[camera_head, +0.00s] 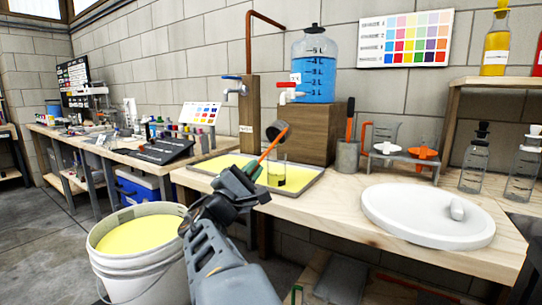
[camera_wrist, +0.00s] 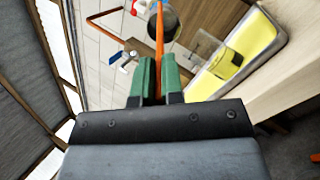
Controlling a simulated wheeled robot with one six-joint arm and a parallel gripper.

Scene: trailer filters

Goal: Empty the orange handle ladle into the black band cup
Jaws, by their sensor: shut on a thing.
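My gripper (camera_head: 252,171) is shut on the orange ladle handle (camera_head: 270,144), which also shows between the green fingers in the wrist view (camera_wrist: 158,45). The ladle's dark grey bowl (camera_head: 278,131) is held in the air above the tray and looks tilted. I cannot see whether liquid is in it. The clear cup with the black band (camera_head: 277,177) stands upright in the yellow tray, below the bowl. The cup also shows in the wrist view (camera_wrist: 204,47), to the right of the bowl, apart from it.
The shallow tray (camera_head: 311,187) holds yellow. A white bucket (camera_head: 132,275) of yellow liquid stands at left. A blue water jug (camera_head: 318,72) sits on a wooden block behind. A grey holder (camera_head: 347,156) with another orange handle and a round white lid (camera_head: 400,217) are at right.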

